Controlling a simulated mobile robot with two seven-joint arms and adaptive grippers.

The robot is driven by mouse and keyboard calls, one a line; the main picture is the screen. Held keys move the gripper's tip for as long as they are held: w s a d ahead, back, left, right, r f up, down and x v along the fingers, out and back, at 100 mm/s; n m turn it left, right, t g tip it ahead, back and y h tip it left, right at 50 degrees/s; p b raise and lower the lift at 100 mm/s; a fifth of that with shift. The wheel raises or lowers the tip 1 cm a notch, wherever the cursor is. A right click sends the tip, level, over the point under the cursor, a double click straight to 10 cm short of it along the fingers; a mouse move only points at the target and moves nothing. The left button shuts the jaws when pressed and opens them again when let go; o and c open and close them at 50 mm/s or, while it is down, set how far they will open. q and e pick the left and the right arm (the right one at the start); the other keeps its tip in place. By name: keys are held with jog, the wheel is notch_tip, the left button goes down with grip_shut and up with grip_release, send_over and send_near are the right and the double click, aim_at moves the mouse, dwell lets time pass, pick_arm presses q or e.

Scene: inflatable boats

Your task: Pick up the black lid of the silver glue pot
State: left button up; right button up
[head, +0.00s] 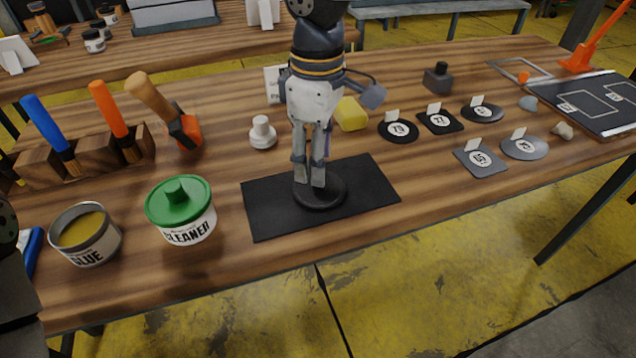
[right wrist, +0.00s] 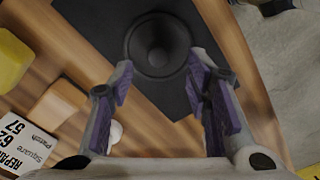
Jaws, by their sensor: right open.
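The silver glue pot (head: 87,236) stands open at the left front of the table, with yellowish glue inside. A black round lid (head: 337,193) lies on a black mat (head: 270,211) at the table's front middle. In the right wrist view the lid (right wrist: 158,45) shows its raised centre knob, just beyond my fingertips. My right gripper (head: 309,180) points down over the lid and hides part of it in the head view. Its purple-padded fingers (right wrist: 162,75) are apart with nothing between them. I cannot tell whether they touch the lid. My left gripper is not in view.
A green-lidded cleaner pot (head: 185,220) stands beside the glue pot. Tool handles stand in a wooden block (head: 50,167) at the left. A white knobbed piece (head: 262,133) and a yellow block (head: 351,114) are behind the mat. Several numbered patches (head: 398,130) lie at the right.

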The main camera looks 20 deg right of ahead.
aim_at(315, 199)
notch_tip(315, 199, down, 4)
jog(key=shift+d+f, duration=0.1)
jog(key=shift+f, duration=0.1)
jog(key=c, duration=1)
